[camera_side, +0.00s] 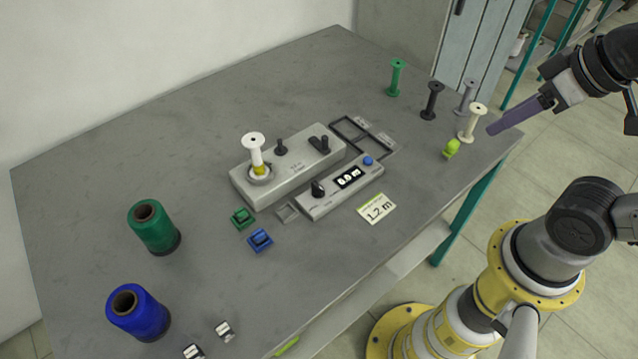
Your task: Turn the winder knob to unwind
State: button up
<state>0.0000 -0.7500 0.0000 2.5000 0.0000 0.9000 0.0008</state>
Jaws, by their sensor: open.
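The grey winder unit (300,164) stands mid-table. A white bobbin (254,146) with a yellowish lower part is upright on its left end. A short black post (280,147) and a black lever-like part (319,144) are on its top. In front is a grey control box (336,195) with a black knob (318,189), a small display (349,177) and a blue button (369,161). The display digits are too small to read surely. My gripper (492,131) is open and empty at the right, with purple fingers over the table's right edge, well apart from the knobs.
Green (153,227) and blue (138,313) thread cones stand at the left. Several bobbins, including a cream one (472,123), and a yellow-green object (452,148) are at the right near my gripper. A card (377,208) reads 1.2 m. Small green (243,218) and blue (260,240) blocks lie in front.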

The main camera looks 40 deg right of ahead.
notch_tip(320, 180, up, 3)
jog(key=w+m, duration=0.1)
jog(key=w, duration=0.1)
jog(key=n+g, duration=0.1)
jog(key=g, duration=0.5)
send_over(318, 185)
notch_tip(318, 185, down, 13)
notch_tip(318, 185, down, 13)
jog(key=shift+f, duration=0.15)
grip_shut()
